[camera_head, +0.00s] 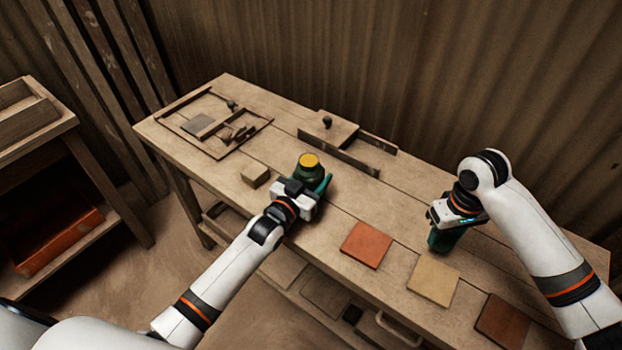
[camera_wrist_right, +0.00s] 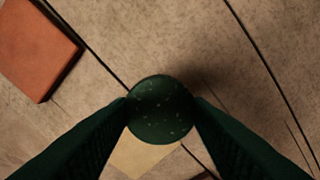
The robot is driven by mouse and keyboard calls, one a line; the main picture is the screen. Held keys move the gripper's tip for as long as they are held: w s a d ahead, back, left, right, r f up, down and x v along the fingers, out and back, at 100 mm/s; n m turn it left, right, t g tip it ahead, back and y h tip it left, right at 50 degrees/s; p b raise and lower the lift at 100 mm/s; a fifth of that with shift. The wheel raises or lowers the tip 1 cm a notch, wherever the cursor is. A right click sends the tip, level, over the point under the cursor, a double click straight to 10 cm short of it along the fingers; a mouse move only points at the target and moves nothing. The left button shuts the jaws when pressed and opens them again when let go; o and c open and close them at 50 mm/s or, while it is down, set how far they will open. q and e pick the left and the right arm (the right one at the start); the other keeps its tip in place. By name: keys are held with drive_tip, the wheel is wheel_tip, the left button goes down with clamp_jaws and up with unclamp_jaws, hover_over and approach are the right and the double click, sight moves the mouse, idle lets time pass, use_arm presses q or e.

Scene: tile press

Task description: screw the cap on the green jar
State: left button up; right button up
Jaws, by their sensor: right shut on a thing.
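The green jar (camera_head: 309,174) stands upright on the workbench, its round top showing yellow. My left gripper (camera_head: 316,184) is at the jar's near side. One green finger shows along the jar's right side; the other is hidden, so I cannot tell whether the jaws touch the jar. My right gripper (camera_head: 438,241) is over the bench's right part, well apart from the jar. In the right wrist view its fingers (camera_wrist_right: 162,112) are shut on a round dark green speckled piece, which looks like the cap (camera_wrist_right: 161,108). In the head view this piece is hard to make out.
An orange-red tile (camera_head: 366,245), a tan tile (camera_head: 433,280) and a brown tile (camera_head: 502,321) lie along the front of the workbench (camera_head: 225,165). A small wooden block (camera_head: 255,175) is left of the jar. A knobbed wooden fixture (camera_head: 335,132) and a framed tool tray (camera_head: 168,114) stand behind.

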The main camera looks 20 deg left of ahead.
sight(313, 155)
use_arm(q)
wheel_tip(313, 155, up, 10)
drive_tip(key=shift+r, duration=0.1)
use_arm(e)
drive_tip(key=shift+r, duration=0.1)
idle(0.3)
